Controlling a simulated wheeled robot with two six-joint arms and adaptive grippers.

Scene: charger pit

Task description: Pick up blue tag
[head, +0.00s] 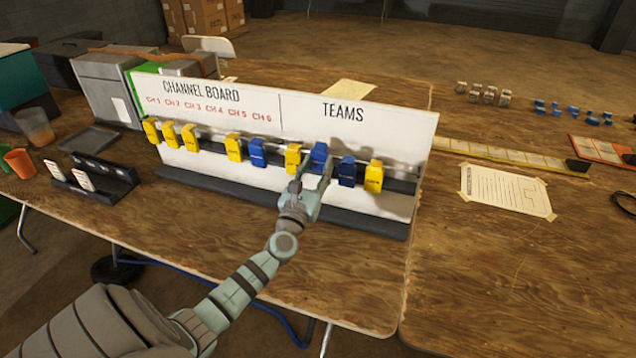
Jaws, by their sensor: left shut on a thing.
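The channel board (210,115) is a white upright panel with a black rail of hanging tags. My left gripper (317,170) is at the rail under the TEAMS heading, shut on a blue tag (320,152). The tag is upright at the rail; whether it is off its hook I cannot tell. Another blue tag (347,171) hangs just right of it, and a third blue tag (257,152) hangs left of the dividing line. A yellow tag (292,157) hangs close on the gripper's left. My fingers hide the lower part of the held tag. My right gripper is not in view.
More yellow tags (233,147) hang along the rail, one at the right end (374,176). A black holder (100,180) and cups (20,162) stand at left. A paper sheet (506,190) lies on the right table. The wood in front of the board is clear.

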